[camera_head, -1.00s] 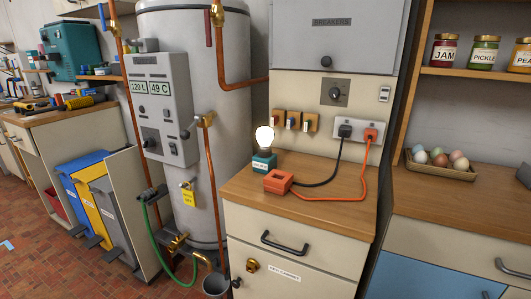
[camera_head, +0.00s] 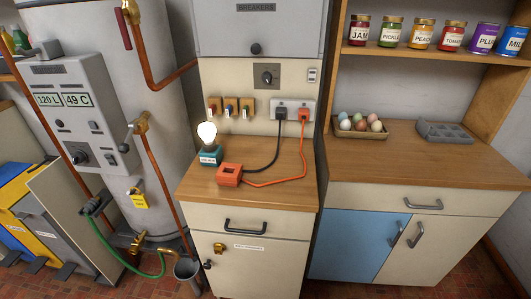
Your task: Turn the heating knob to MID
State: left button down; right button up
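Two dark rotary knobs show, and I cannot read a heating label on either. One knob (camera_head: 78,155) is on the grey control panel (camera_head: 62,112) of the large water tank, below displays reading 120 L and 49 C. The other knob (camera_head: 267,76) is on a small grey plate on the wall, under the breaker box. Their settings are too small to read. Neither of my grippers is in view.
A wooden counter (camera_head: 215,190) holds a lit bulb (camera_head: 207,133) on a teal base and an orange block (camera_head: 229,174). Cables run to the wall sockets (camera_head: 293,110). Copper pipes (camera_head: 165,180) and a green hose (camera_head: 120,262) run beside the tank (camera_head: 170,60).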

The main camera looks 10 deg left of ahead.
aim_at(267, 76)
jog(key=j+z, duration=0.15)
jog(key=j, duration=0.3)
jog(key=j+z, duration=0.1)
jog(key=j, duration=0.35)
jog(key=j+z, duration=0.15)
jog(key=j, duration=0.25)
jog(key=k+j+z, duration=0.15)
jog(key=j, duration=0.3)
jog(key=j+z, duration=0.15)
jog(key=j, duration=0.3)
jog(key=k+j+z, duration=0.1)
jog(key=j, duration=0.3)
jog(key=k+j+z, duration=0.15)
jog(key=j, duration=0.25)
